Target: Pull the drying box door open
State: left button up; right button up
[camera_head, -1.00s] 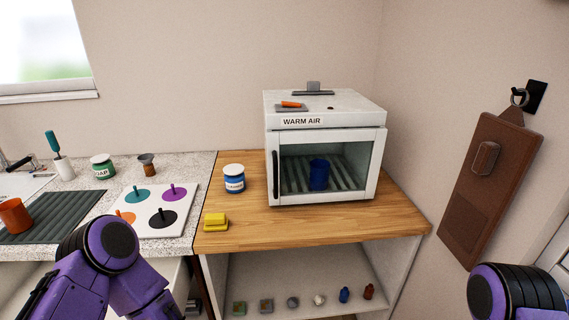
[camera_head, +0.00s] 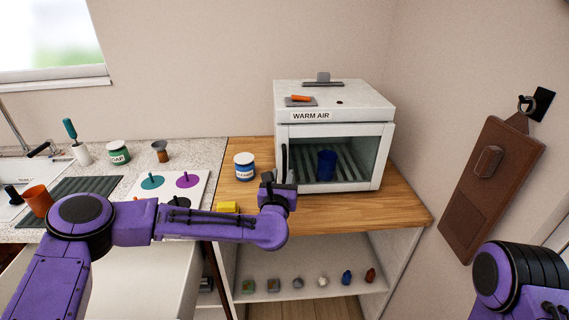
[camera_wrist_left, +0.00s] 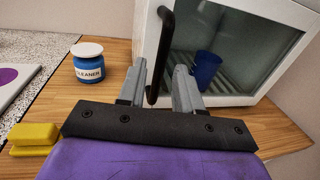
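The white drying box (camera_head: 335,104), marked WARM AIR, stands on the wooden counter. Its glass door (camera_head: 375,158) looks closed, with a dark vertical handle (camera_head: 284,160) on its left edge. The handle also shows in the left wrist view (camera_wrist_left: 165,42). My left gripper (camera_head: 279,184) is at the box's front left, by the lower handle. In the left wrist view its two fingers (camera_wrist_left: 159,84) are apart, with the handle between them. I see no clear contact. My right gripper is out of view; only part of that arm shows.
A blue cup (camera_head: 326,164) stands inside the box. A cleaner jar (camera_head: 244,167) and a yellow block (camera_wrist_left: 35,136) are on the counter to the left. A shelf below holds several small items. A brown board (camera_head: 490,190) hangs on the right wall.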

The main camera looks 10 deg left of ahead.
aim_at(285, 170)
pick_arm(q)
jog(key=w+p, duration=0.1)
jog(key=w, duration=0.3)
jog(key=shift+w+a, duration=0.1)
jog(key=shift+w, duration=0.25)
jog(key=shift+f, duration=0.1)
grip_shut()
